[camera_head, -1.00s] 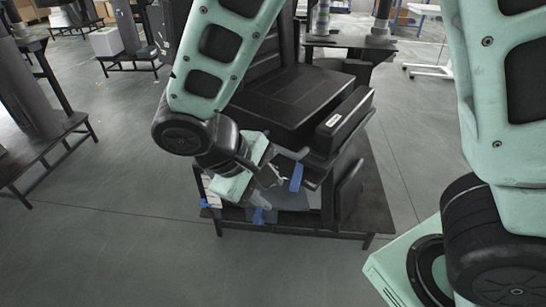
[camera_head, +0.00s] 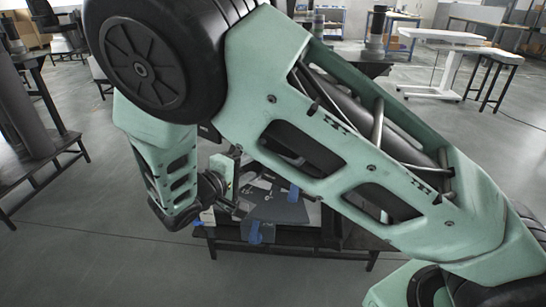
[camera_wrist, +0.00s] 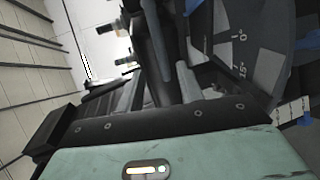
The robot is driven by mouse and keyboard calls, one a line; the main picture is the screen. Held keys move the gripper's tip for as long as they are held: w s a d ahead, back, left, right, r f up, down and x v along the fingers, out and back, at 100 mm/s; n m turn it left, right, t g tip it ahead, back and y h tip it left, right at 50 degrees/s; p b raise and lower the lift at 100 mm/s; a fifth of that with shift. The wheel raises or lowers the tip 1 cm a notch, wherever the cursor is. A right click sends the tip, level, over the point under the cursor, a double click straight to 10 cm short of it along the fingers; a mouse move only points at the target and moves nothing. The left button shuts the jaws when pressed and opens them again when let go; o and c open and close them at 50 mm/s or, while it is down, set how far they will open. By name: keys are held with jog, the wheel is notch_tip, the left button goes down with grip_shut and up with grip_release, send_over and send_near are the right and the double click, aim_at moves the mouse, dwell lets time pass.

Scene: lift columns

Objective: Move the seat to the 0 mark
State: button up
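The seat's black cushion and back are mostly hidden behind my arm in the head view. A dark grey scale plate (camera_head: 276,208) shows low on the seat's stand, with blue tape beside it. In the wrist view the scale plate (camera_wrist: 262,45) is at the upper right, with a 0 mark (camera_wrist: 240,35) and a 15 mark below it. My gripper (camera_head: 238,207) is at the left side of the plate, low beside the stand. Dark and grey bars cross the middle of the wrist view close to my gripper. Its fingertips are not clear, so I cannot tell its opening or any contact.
The seat's dark platform (camera_head: 290,237) stands on thin legs. Another dark stand with a column (camera_head: 35,150) is at the left. A white table (camera_head: 440,37) is at the back right. The grey floor in front is clear.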

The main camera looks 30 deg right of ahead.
jog(key=x, duration=1.1)
grip_shut()
